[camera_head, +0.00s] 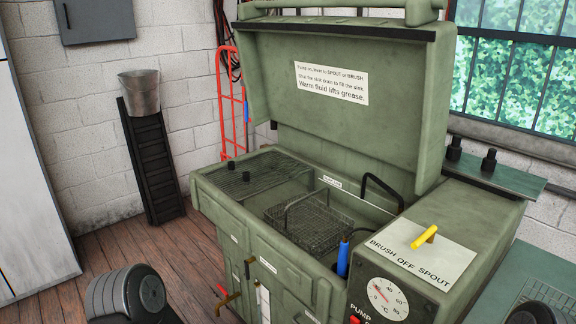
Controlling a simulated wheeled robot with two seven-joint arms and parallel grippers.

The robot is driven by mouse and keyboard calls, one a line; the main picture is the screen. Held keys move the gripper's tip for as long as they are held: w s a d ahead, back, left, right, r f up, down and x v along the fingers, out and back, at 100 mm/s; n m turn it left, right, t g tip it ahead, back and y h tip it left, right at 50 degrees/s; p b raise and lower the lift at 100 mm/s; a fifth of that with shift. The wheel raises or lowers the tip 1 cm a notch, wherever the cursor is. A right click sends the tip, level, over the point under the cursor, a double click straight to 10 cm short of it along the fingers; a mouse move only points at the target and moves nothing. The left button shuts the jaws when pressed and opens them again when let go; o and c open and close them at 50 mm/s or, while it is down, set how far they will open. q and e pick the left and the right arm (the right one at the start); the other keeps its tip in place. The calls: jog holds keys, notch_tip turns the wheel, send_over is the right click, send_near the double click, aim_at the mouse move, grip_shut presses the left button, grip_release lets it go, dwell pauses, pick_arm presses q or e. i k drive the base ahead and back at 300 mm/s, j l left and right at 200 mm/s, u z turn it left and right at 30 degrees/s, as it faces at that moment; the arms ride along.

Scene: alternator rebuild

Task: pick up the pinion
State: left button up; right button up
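I cannot pick out the pinion for certain. Neither of my grippers shows. A black rounded arm link of mine is at the bottom left, well short of the washer.
The parts washer (330,145) has its lid raised. A wire basket (308,222) with a raised handle sits in the sink. A blue-handled brush (343,258) stands at the front edge. A yellow lever (424,237) is on the right panel. A bucket (140,92) stands back left.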

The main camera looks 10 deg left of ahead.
aim_at(232, 164)
jog(key=i+j+z, duration=0.1)
jog(key=j+z, duration=0.3)
jog(key=i+j+z, duration=0.1)
jog(key=j+z, duration=0.75)
jog(key=j, duration=1.05)
jog(key=k+j+z, duration=0.15)
jog(key=j, duration=0.4)
jog(key=j+z, duration=0.1)
jog(key=j, duration=0.5)
jog(key=k+j, duration=0.15)
jog(key=j, duration=0.4)
jog(key=i+z, duration=0.05)
